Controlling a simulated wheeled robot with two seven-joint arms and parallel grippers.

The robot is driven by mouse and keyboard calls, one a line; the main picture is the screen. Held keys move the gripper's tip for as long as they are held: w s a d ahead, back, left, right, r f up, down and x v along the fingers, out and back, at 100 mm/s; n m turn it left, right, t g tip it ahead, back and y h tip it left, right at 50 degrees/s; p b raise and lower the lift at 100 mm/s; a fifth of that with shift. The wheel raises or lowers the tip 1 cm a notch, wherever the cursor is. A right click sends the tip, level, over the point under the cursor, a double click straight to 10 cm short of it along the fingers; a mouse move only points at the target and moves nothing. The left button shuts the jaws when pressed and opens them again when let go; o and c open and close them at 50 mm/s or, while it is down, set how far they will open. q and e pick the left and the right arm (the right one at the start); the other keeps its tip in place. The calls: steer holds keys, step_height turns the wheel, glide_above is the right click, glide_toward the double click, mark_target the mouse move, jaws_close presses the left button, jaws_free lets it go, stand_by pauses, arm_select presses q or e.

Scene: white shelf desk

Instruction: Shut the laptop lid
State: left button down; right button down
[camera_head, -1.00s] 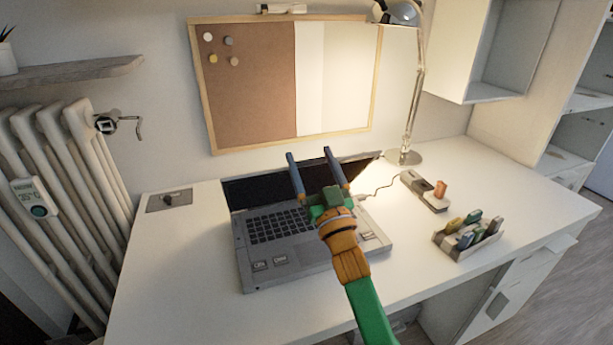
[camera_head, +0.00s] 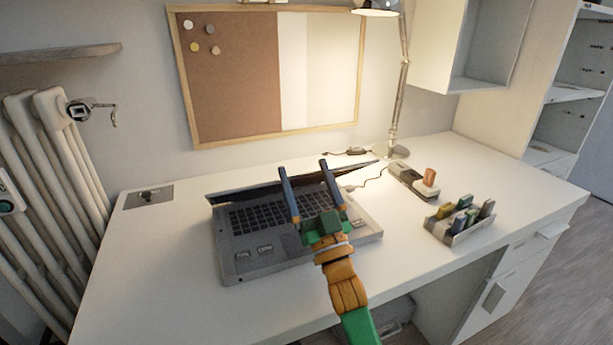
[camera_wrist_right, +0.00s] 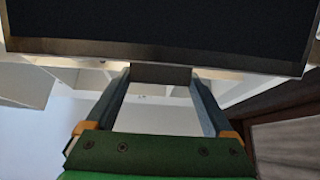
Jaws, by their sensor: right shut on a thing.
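The grey laptop (camera_head: 235,262) sits on the white desk with its keyboard showing. Its dark lid (camera_head: 242,191) is partly lowered, tilted forward over the back of the keyboard. The exact contact is hard to see. My left gripper is not in view.
A desk lamp (camera_head: 397,100) stands behind the laptop. A power strip (camera_head: 408,182) with an orange item and an organizer (camera_head: 457,232) with several small items lie to the right. A corkboard (camera_head: 235,80) hangs on the wall. The desk's left side is mostly clear.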

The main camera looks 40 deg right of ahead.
steer(key=shift+f, duration=0.1)
jaws_free()
steer(key=shift+w+f, duration=0.1)
steer(key=shift+w, duration=0.1)
steer(key=b+v, duration=0.1)
steer(key=v, duration=0.3)
steer(key=shift+f, duration=0.3)
steer(key=s+a, duration=0.3)
steer(key=s, duration=0.9)
steer(key=shift+s+p, duration=0.25)
steer(key=shift+p, duration=0.15)
